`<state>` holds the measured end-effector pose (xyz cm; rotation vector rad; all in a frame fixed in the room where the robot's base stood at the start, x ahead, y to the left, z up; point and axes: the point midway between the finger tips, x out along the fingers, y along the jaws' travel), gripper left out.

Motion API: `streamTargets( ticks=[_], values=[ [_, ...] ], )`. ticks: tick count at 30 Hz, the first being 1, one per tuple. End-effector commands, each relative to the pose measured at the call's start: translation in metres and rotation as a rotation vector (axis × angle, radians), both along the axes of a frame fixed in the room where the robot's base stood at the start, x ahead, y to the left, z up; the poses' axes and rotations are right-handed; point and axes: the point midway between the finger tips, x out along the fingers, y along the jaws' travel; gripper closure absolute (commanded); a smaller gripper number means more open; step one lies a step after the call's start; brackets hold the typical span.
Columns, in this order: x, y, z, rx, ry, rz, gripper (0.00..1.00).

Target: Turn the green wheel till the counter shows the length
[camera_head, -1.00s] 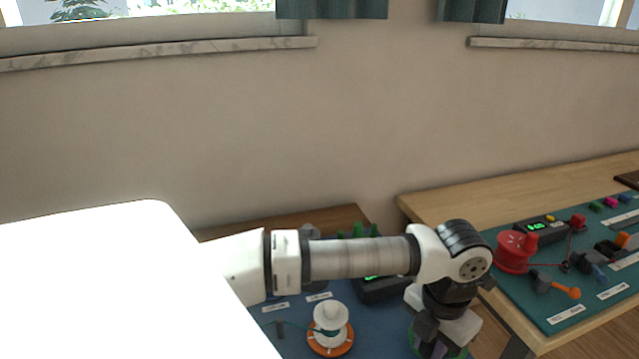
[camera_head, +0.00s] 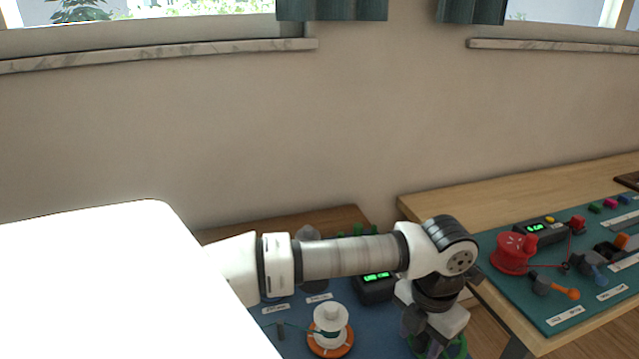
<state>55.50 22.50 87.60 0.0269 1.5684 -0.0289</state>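The green wheel (camera_head: 459,347) shows only as a green rim at the bottom edge, mostly behind my wrist and gripper and cut off by the frame. My gripper (camera_head: 424,346) is low over the wheel. Its fingers are dark and partly hidden, so I cannot tell whether they are open or shut, or whether they touch the wheel. The counter (camera_head: 375,287) is a dark box on the blue mat with lit green digits, too small to read surely.
A white spool on an orange base (camera_head: 330,331) stands on the blue mat (camera_head: 374,335). On the right table, a green mat (camera_head: 540,310) holds a red spool (camera_head: 512,253), another counter (camera_head: 541,233) and an orange-handled crank (camera_head: 556,287). A gap separates the tables.

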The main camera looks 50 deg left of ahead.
Motion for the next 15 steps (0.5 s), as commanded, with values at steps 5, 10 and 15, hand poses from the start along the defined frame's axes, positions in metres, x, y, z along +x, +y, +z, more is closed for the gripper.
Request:
streamTargets(
  ticks=[5,10,15],
  values=[
    [0.0,0.0,0.0,0.0,0.0,0.0,0.52],
    [0.0,0.0,0.003,0.001,-0.001,0.0,0.52],
    [0.0,0.001,0.025,0.003,-0.002,0.002,0.52]
  ],
)
